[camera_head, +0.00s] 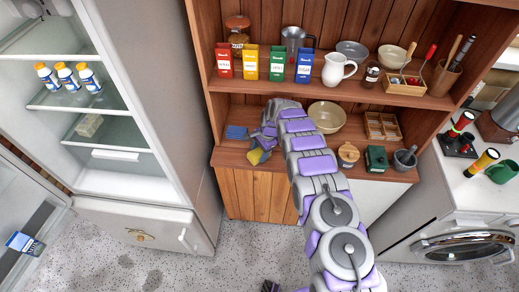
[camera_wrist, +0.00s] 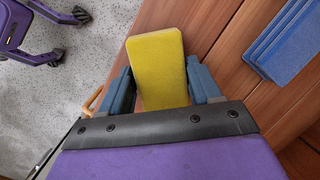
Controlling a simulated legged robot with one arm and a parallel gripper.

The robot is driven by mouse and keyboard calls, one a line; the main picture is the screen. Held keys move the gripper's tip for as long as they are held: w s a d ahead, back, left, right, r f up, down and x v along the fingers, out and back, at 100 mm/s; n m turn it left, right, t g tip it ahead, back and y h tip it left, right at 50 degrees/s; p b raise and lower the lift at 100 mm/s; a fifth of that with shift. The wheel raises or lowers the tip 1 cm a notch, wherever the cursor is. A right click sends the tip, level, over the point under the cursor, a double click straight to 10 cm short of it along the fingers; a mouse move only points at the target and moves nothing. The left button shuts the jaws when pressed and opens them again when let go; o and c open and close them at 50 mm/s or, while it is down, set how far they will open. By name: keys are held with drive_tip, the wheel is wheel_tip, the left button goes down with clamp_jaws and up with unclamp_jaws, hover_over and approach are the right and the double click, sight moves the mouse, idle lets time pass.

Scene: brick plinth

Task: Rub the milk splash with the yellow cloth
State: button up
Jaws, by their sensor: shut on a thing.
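The yellow cloth (camera_wrist: 158,62) is a flat, rectangular pad between the two blue-grey fingers of my gripper (camera_wrist: 160,82) in the wrist view. My gripper is shut on it, and the cloth sticks out past the fingertips. In the head view the cloth (camera_head: 256,156) shows at the front edge of the wooden counter, left of my arm, partly hidden by my gripper (camera_head: 264,146). I cannot make out a milk splash in either view; my arm hides part of the counter.
A blue flat stack (camera_head: 236,132) lies on the counter (camera_head: 225,155) beside my gripper. A beige bowl (camera_head: 327,116), a wooden box (camera_head: 382,126) and a mortar (camera_head: 405,158) stand to the right. An open fridge (camera_head: 150,110) is at left.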

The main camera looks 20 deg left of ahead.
sight(259, 159)
drive_tip(key=shift+s+d+r+p, duration=0.1)
drive_tip(key=shift+s+d+p, duration=0.15)
drive_tip(key=shift+s+p, duration=0.6)
drive_tip(key=shift+s+d+f, duration=0.2)
drive_tip(key=shift+s, duration=0.6)
drive_tip(key=shift+s+d+r+p, duration=0.15)
drive_tip(key=shift+s+p, duration=0.15)
drive_tip(key=shift+s, duration=0.3)
drive_tip(key=shift+s+d+f+p, duration=0.15)
drive_tip(key=shift+s+p, duration=0.1)
drive_tip(key=shift+s, duration=0.4)
drive_tip(key=shift+s+d+r+p, duration=0.15)
drive_tip(key=shift+s+p, duration=0.15)
drive_tip(key=shift+s, duration=0.3)
drive_tip(key=shift+w, duration=0.1)
drive_tip(key=shift+r, duration=0.35)
drive_tip(key=shift+r+p, duration=0.75)
drive_tip(key=shift+r, duration=1.85)
drive_tip(key=shift+r+p, duration=0.55)
drive_tip(key=shift+r, duration=1)
